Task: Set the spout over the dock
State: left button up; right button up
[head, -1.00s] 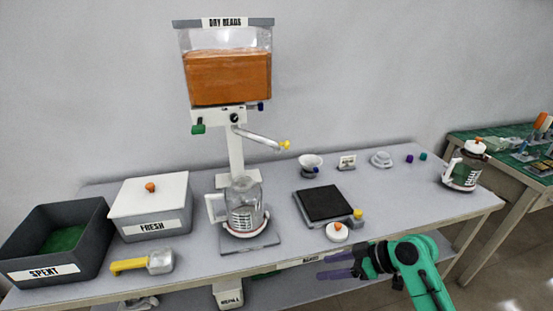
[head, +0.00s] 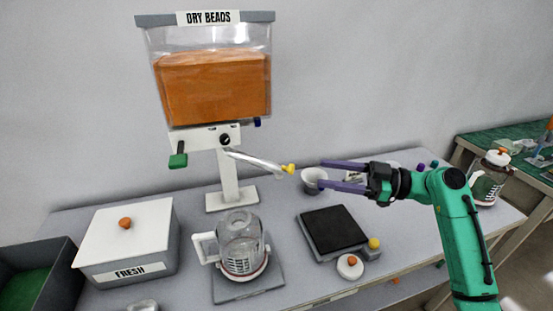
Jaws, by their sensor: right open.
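The spout (head: 257,162) is a pale swing arm with a yellow tip (head: 288,169). It reaches right from the white head under the DRY BEADS hopper (head: 212,90), and its tip hangs right of the glass canister. The dock (head: 248,289) is a grey plate on the table, and the clear canister (head: 240,245) with a white handle stands on it. My right gripper (head: 322,173) is open, its purple fingers pointing left at the yellow tip with a gap between. My left gripper is not in view.
A black-topped scale (head: 333,229) with a yellow knob and a small white lid (head: 350,267) stand right of the dock. The FRESH box (head: 126,240) stands left. A second canister (head: 488,180) is far right.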

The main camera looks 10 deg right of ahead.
aim_at(291, 166)
jog(key=p+x, duration=0.3)
jog(key=x, duration=0.6)
jog(key=shift+w+a+r, duration=0.15)
jog(key=shift+w+r, duration=0.05)
jog(key=shift+w, duration=0.05)
jog(key=p+x, duration=0.1)
jog(key=x, duration=0.1)
jog(key=shift+a+f, duration=0.1)
jog(key=shift+a, duration=0.35)
jog(key=shift+w+f, duration=0.15)
jog(key=shift+c, duration=1)
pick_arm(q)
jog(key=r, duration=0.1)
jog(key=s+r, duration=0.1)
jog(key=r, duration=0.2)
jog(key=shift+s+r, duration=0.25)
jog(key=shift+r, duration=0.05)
pick_arm(e)
grip_shut()
